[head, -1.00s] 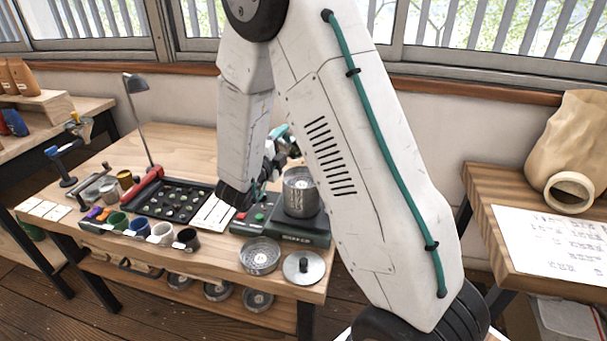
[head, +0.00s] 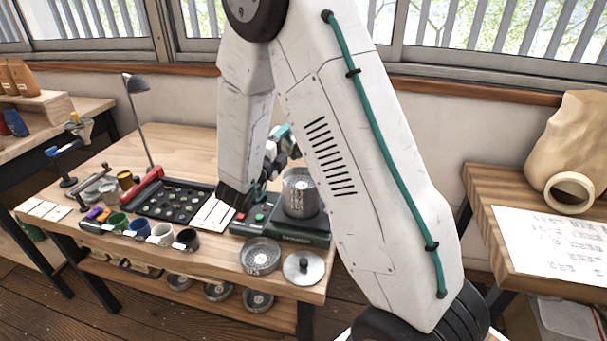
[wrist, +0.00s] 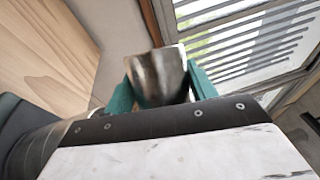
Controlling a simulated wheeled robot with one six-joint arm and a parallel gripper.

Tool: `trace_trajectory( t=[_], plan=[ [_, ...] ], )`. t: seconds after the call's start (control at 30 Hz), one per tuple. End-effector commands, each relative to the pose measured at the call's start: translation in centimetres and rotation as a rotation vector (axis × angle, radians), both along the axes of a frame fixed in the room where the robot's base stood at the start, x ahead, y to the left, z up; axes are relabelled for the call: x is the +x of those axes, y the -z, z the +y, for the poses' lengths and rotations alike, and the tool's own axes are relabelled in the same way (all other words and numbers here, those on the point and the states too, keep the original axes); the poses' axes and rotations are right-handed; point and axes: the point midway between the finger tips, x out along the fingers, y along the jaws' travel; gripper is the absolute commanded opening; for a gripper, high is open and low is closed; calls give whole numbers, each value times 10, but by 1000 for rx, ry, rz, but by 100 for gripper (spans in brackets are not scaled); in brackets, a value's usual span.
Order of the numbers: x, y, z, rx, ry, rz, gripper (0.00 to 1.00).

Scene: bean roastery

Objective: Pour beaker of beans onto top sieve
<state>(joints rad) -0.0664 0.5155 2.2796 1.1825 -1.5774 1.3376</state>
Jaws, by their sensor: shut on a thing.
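The sieve stack (head: 300,193) is a grey metal cylinder standing upright on the dark green shaker base (head: 285,230) in the head view. My gripper (wrist: 160,82) has teal fingers, shut on both sides of the beaker (wrist: 158,70). The beaker looks shiny and brownish grey in the wrist view, and its contents cannot be made out. In the head view my gripper (head: 279,138) shows as a teal and grey part above and behind the stack, partly hidden by my arm. The beaker is not clearly visible there. The inside of the top sieve cannot be seen.
A loose sieve (head: 260,256) and a round lid (head: 303,267) lie at the bench's front right. Several cups (head: 161,234), a black sample tray (head: 172,202) and a lamp (head: 136,85) stand left. The wall and window are behind the bench.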

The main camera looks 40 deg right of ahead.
Motion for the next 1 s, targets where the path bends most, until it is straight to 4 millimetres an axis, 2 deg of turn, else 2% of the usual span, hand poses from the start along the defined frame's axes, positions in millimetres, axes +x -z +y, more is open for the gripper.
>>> trace_trajectory(
  t=[1.0],
  plan=[
    [-4,-5,-1,15,-1,-101,27]
  ],
)
